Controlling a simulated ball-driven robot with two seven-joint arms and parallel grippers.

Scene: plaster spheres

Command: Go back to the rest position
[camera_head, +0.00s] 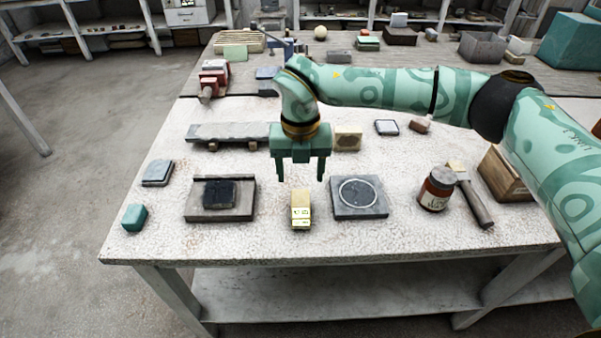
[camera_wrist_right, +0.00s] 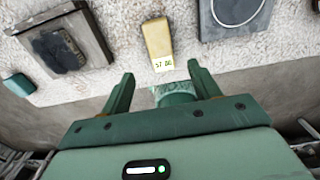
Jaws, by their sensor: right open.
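My right gripper (camera_head: 301,172) hangs over the front middle of the white speckled table, fingers pointing down and apart, with nothing between them. Its fingers also show in the right wrist view (camera_wrist_right: 163,85). Close to it is a small yellowish block with a pale, marked label (camera_head: 301,210); in the right wrist view this block (camera_wrist_right: 157,38) lies just beyond the fingertips, apart from them. My right arm reaches in from the right across the table. My left gripper is in neither view.
A grey plate with a dark square (camera_head: 235,193) lies left of the block, a grey slab with a ring (camera_head: 368,196) right. A green block (camera_head: 133,217) sits near the left edge.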

